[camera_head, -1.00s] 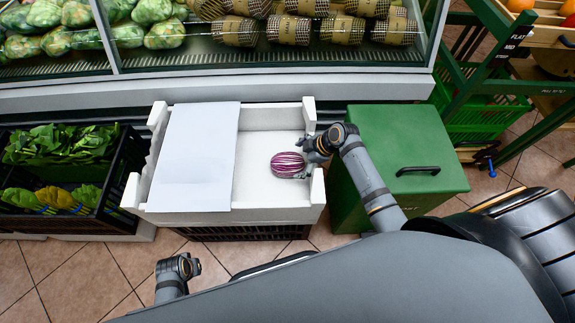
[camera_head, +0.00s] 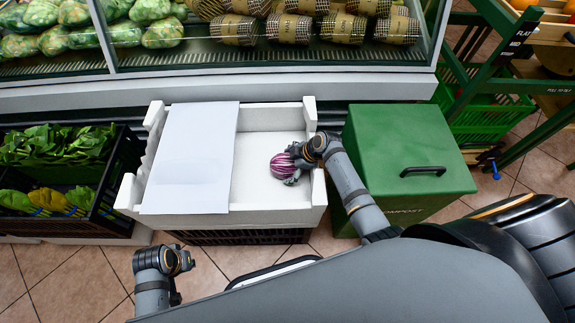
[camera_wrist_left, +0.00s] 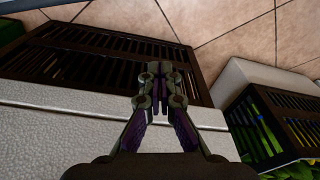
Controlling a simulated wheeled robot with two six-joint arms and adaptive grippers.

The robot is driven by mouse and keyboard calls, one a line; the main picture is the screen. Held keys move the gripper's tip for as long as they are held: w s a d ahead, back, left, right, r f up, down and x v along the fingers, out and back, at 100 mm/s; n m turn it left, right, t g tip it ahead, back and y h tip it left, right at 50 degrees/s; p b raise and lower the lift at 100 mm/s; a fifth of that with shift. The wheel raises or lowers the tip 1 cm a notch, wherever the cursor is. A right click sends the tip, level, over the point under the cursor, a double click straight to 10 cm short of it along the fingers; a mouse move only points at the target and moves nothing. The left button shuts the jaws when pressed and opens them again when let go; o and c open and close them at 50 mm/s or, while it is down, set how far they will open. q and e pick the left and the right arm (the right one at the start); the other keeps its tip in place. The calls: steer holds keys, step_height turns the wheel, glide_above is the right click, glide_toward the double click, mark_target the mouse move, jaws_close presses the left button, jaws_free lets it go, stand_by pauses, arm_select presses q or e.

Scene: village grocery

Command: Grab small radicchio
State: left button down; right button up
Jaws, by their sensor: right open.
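The small radicchio (camera_head: 281,165), purple with white stripes, lies in the open right part of a white crate (camera_head: 270,216). My right gripper (camera_head: 293,168) is open at its right side, with its fingers down close against it. The fingers hide part of the radicchio, and I cannot tell if they touch it. My left gripper (camera_wrist_left: 160,78) is shut and empty in the left wrist view, its fingertips close together. In the head view my left arm stands low at the left, in front of the crate.
A white sheet (camera_head: 190,160) covers the crate's left part. A green compost bin (camera_head: 400,140) stands close on the right. Black crates of leafy greens (camera_head: 60,145) are at the left. A glass-fronted vegetable case (camera_head: 280,60) runs behind.

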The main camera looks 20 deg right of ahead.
steer(key=c, duration=1.3)
